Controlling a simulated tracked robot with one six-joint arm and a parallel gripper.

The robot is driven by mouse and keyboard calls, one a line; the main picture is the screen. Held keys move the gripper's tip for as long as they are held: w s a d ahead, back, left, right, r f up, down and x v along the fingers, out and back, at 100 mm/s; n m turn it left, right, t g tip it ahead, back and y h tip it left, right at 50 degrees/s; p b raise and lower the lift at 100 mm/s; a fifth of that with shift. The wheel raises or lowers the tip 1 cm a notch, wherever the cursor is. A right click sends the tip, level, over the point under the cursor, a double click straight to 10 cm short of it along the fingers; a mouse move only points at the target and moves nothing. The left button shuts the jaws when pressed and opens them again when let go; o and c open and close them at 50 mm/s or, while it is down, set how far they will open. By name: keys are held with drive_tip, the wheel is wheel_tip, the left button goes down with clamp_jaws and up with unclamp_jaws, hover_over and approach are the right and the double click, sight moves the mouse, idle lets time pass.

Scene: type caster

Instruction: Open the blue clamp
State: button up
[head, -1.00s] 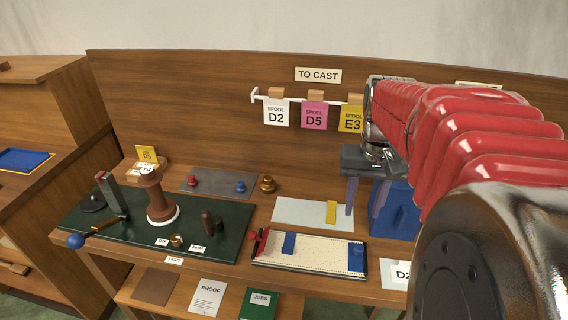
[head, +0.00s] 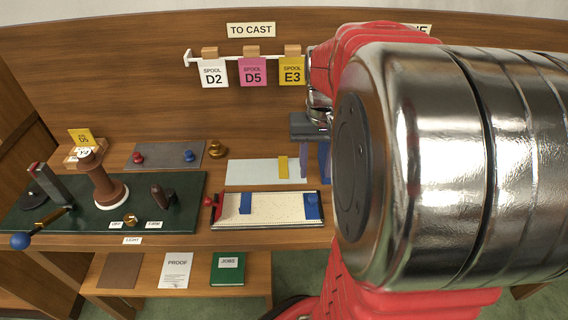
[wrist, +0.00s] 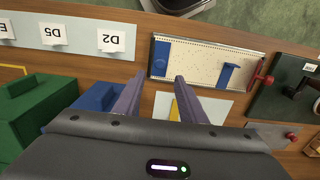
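A pale perforated tray (head: 275,207) lies on the bench with two blue parts on it. One is a blue block (head: 312,206) at its right end, and the other is a blue slider-like piece (head: 245,203) near its left end. In the wrist view the end block (wrist: 160,58) is nearest my gripper, and the T-shaped blue piece (wrist: 228,73) sits further right. I cannot tell which is the clamp. My gripper (wrist: 158,82) is open and empty, its two purple fingers apart, pointing towards the tray's block end. In the head view my arm hides part of it.
A red lever (wrist: 262,72) sits at the tray's other end. A yellow bar (head: 283,167) lies on a pale plate behind the tray. Blue and green boxes (wrist: 30,110) are beside my gripper. A dark green board (head: 150,215) holds a spool stand and levers.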

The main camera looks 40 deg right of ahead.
sight(313, 195)
wheel_tip(313, 195, down, 9)
drive_tip(key=shift+f, duration=0.2)
idle(0.4)
